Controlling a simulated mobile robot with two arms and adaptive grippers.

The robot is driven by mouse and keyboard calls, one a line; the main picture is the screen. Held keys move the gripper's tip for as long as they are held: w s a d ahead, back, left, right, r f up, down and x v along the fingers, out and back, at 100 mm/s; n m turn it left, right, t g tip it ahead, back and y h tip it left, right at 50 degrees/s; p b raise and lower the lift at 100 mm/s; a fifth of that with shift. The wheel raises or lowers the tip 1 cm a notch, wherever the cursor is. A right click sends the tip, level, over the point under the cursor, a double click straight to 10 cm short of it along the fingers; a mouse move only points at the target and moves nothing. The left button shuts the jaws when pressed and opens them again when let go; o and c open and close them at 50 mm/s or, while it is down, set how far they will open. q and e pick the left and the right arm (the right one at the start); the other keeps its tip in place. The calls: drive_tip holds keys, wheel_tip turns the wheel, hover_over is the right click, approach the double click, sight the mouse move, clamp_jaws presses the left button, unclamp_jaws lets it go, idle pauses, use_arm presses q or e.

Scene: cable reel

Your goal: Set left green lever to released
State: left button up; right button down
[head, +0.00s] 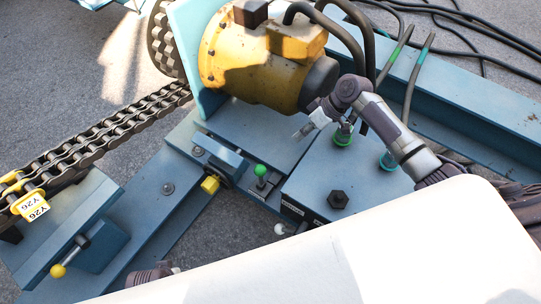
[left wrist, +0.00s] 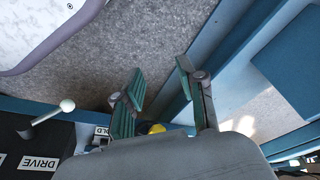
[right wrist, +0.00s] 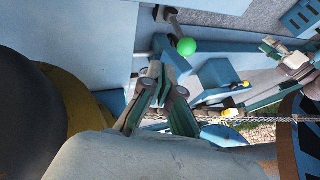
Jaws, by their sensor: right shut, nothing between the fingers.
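The green lever (head: 260,171) is a green ball on a short stem, standing left of the blue box with the black bolt. Its ball also shows in the right wrist view (right wrist: 187,47), just beyond and right of my fingertips. My right gripper (head: 299,134) is above the box, up and to the right of the green ball, apart from it in the head view. In the right wrist view its fingers (right wrist: 160,76) are together and empty. My left gripper (left wrist: 160,70) has its fingers spread, with nothing between the tips. Its fingers are not visible in the head view.
A white-knobbed lever (left wrist: 67,105) stands beside a DRIVE label. A yellow-knobbed lever (head: 58,270) is at lower left.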

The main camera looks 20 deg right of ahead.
use_arm(q)
drive_tip(key=w+b+v, duration=0.2)
drive_tip(key=v, duration=0.6)
drive_tip(key=shift+w+r, duration=0.15)
drive_tip(key=shift+w, duration=0.05)
use_arm(e)
drive_tip(key=s+a+r+x, duration=0.1)
drive_tip(key=a+x, duration=0.1)
drive_tip(key=x, duration=1)
drive_tip(key=shift+s+a, duration=0.25)
drive_tip(key=shift+s, duration=0.2)
